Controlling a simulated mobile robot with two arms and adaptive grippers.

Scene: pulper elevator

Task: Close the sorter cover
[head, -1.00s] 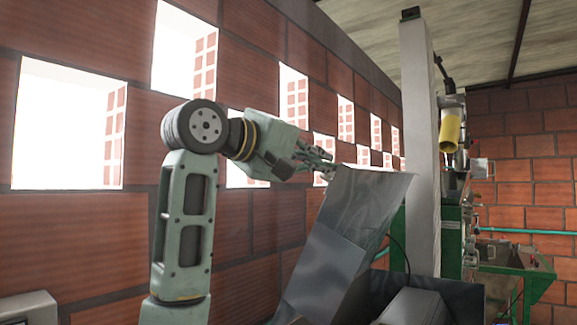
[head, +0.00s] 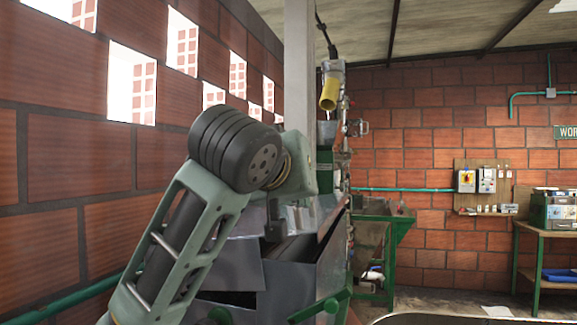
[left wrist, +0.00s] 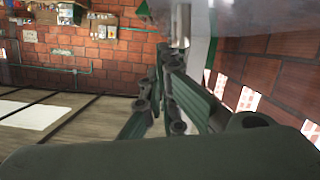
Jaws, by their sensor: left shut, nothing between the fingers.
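The sorter is a grey sheet-metal box (head: 312,275) at the lower middle of the head view, partly behind my left arm. Bent metal panels show at its top. I cannot tell surely which panel is the cover or how far it is tilted. In the left wrist view my left gripper (left wrist: 166,70) is shut and empty. A blurred grey surface (left wrist: 262,14) lies close at the top right of that view. In the head view my left wrist is above the sorter, and the arm hides most of the gripper. I cannot tell whether it touches a panel. My right gripper is in neither view.
A pale post (head: 299,70) rises behind the sorter, with a yellow spout (head: 329,94) beside it. A green-framed table (head: 385,225) stands behind to the right. A workbench (head: 540,235) is at the far right. A brick wall (head: 75,160) runs along the left.

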